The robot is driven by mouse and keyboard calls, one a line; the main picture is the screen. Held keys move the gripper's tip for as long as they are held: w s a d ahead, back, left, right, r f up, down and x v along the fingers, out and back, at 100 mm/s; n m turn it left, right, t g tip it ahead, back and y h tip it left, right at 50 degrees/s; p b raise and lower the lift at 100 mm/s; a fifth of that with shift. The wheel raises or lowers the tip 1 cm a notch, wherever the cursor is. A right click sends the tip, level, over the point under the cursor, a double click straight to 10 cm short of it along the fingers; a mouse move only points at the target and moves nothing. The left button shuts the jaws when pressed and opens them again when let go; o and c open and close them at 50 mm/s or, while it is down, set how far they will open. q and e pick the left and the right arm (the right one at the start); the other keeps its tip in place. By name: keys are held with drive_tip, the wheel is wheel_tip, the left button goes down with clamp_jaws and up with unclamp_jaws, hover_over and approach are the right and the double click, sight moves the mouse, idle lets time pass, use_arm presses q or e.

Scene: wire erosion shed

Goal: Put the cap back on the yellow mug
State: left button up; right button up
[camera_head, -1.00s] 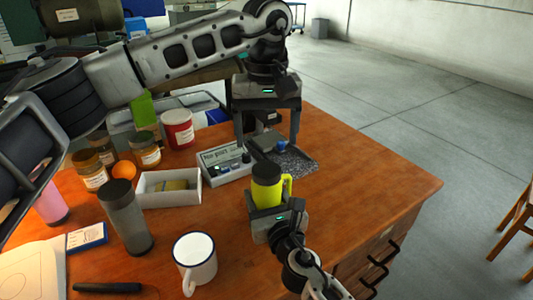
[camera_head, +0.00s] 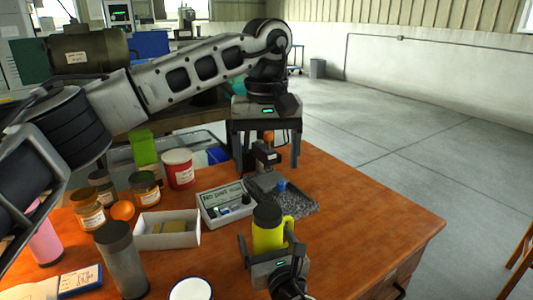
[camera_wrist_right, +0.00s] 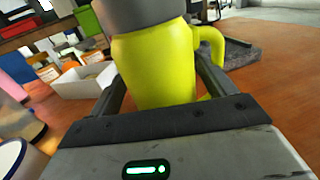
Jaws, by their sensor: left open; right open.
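The yellow mug (camera_head: 271,237) stands upright on the wooden table near the middle of the head view, handle to the right. A dark grey cap (camera_head: 267,214) sits on top of it. The mug (camera_wrist_right: 155,65) also fills the middle of the right wrist view, with the cap (camera_wrist_right: 140,14) cut off by the top edge. My right gripper (camera_head: 267,245) is open, with one finger on each side of the mug's body; contact is hard to tell. My left gripper (camera_head: 269,164) is open and empty, pointing down above and behind the mug.
A white tray (camera_head: 151,241), a labelled control box (camera_head: 212,216) and a dark granular mat (camera_head: 300,204) lie around the mug. A grey tumbler (camera_head: 122,264), a white mug (camera_head: 190,290) and several jars stand left. The table's right side is clear.

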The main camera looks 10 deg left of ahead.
drive_tip(key=p+v, duration=0.1)
drive_tip(key=v, duration=1.4)
drive_tip(key=shift+s+d, duration=0.1)
drive_tip(key=shift+s, duration=0.2)
drive_tip(key=shift+s+d, duration=0.1)
drive_tip(key=shift+s, duration=0.05)
drive_tip(key=shift+p, duration=0.3)
